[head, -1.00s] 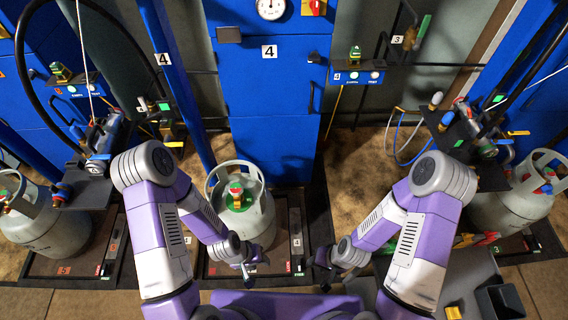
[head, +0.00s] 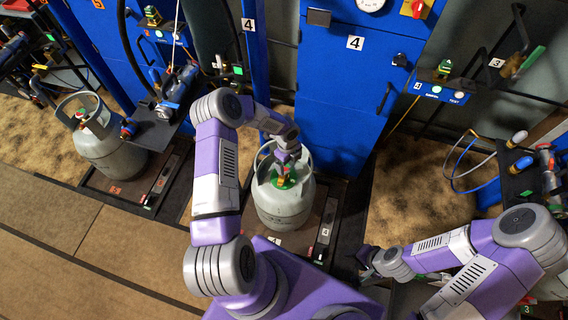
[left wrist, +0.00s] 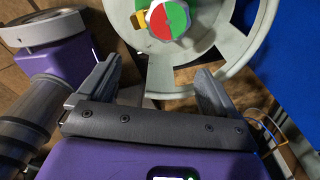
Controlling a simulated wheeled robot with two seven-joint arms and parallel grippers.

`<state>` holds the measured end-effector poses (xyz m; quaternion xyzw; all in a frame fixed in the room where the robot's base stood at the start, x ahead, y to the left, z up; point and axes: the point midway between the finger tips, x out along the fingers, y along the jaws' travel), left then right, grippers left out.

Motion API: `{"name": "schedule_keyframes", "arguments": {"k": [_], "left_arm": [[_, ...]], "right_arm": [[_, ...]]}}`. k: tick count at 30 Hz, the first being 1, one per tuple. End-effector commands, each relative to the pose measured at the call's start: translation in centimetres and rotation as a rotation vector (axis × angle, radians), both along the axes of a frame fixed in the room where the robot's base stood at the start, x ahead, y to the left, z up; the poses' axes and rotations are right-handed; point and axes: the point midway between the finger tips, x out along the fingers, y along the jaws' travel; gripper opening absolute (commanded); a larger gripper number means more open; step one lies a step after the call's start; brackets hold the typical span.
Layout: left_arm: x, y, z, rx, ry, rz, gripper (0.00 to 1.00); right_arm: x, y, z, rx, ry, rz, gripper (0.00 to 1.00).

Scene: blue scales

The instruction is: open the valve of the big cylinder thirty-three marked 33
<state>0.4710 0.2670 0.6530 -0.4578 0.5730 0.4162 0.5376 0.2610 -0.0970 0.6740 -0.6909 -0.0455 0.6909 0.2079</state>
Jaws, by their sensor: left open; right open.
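A grey-green gas cylinder (head: 284,212) with a round collar stands on the scale marked 4 in the middle. No number 33 is readable on it. Its valve wheel (left wrist: 167,18), red, green and white, shows inside the collar in the left wrist view, with a yellow piece beside it. My left gripper (head: 287,158) is over the collar in the head view. My right gripper (head: 368,262) is open and empty, low at the right, away from the cylinder.
Another cylinder (head: 112,148) stands on a scale at the left. A blue cabinet (head: 345,100) rises behind the middle cylinder. A black shelf (head: 160,130) with a hose and tool is left of my left arm. The floor (head: 75,235) at lower left is clear.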

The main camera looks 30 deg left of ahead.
Motion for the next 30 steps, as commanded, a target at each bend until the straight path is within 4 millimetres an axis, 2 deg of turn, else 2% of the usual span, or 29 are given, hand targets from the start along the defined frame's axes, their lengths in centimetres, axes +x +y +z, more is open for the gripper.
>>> {"name": "schedule_keyframes", "arguments": {"k": [1, 3, 6, 18, 23, 30], "left_arm": [[0.5, 1.2, 0.2, 0.029, -0.005, -0.043, 0.92], [0.9, 2.4, 0.3, 0.058, -0.007, -0.087, 0.92], [1.1, 3.1, -0.2, 0.077, -0.006, -0.115, 0.92], [1.1, 3.1, -6.1, 0.077, -0.006, -0.115, 0.92], [1.1, 3.1, -7.0, 0.077, -0.007, -0.116, 0.92], [1.2, 3.1, -7.1, 0.077, -0.007, -0.116, 0.92]], "right_arm": [[0.0, 0.0, 0.1, 0.0, 0.0, 0.0, 0.43], [0.0, 0.0, 0.1, 0.0, 0.0, 0.0, 0.43], [0.0, 0.0, -0.1, 0.0, 0.0, 0.0, 0.43], [0.0, 0.0, -1.5, 0.0, 0.0, 0.0, 0.43], [0.0, 0.0, -1.7, 0.0, 0.0, 0.0, 0.43], [0.0, 0.0, -1.6, 0.0, 0.0, 0.0, 0.43]]}}
